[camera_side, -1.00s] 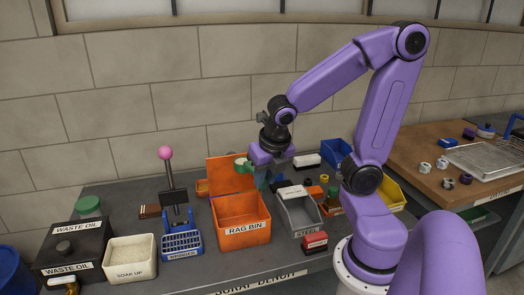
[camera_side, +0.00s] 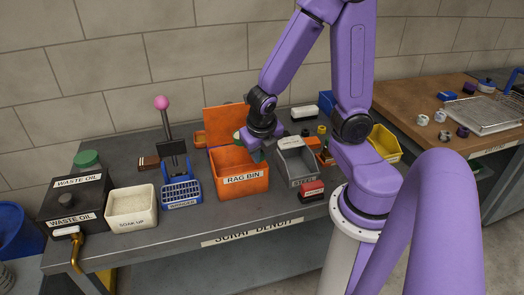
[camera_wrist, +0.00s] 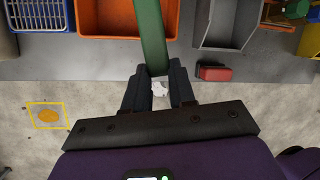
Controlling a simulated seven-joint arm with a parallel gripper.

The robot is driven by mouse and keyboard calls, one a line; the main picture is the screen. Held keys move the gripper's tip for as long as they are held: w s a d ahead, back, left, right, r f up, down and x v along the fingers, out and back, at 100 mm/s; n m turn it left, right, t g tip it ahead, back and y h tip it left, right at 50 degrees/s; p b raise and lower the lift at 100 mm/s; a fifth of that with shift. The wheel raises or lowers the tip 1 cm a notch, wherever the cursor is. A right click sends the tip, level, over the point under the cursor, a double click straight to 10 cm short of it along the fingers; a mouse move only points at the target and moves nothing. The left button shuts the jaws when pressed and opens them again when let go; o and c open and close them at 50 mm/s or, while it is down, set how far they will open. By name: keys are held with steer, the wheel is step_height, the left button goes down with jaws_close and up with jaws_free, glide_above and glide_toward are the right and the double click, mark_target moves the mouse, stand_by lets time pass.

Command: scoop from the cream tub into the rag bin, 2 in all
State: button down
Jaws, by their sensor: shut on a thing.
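The cream tub (camera_side: 118,222), labelled SOAK UP, stands at the bench's front left and holds pale granules. The orange rag bin (camera_side: 242,183) stands right of it, lid raised behind; its edge shows at the top of the wrist view (camera_wrist: 120,36). My gripper (camera_side: 257,152) is over the rag bin's right side. In the wrist view my gripper (camera_wrist: 157,85) is shut on a green handle (camera_wrist: 152,40) running up out of the picture. The scoop's bowl and any load cannot be made out.
A blue basket (camera_side: 181,191) with an upright pink-knobbed lever stands between tub and rag bin. A grey steel bin (camera_side: 300,168) is close on the right, with a red block (camera_side: 312,191) before it. The waste oil box (camera_side: 75,200) is at far left.

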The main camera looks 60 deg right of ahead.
steer(key=w+a+f+n+g+h, duration=0.1)
steer(key=f+n+g+h, duration=0.1)
steer(key=h, duration=0.8)
steer(key=w+a+f+n+g+h, duration=0.1)
steer(key=n+g+h, duration=0.3)
steer(key=h, duration=0.6)
steer(key=shift+a+f+g, duration=0.4)
steer(key=shift+a+f, duration=0.3)
steer(key=shift+f, duration=0.15)
stand_by(0.3)
stand_by(2.1)
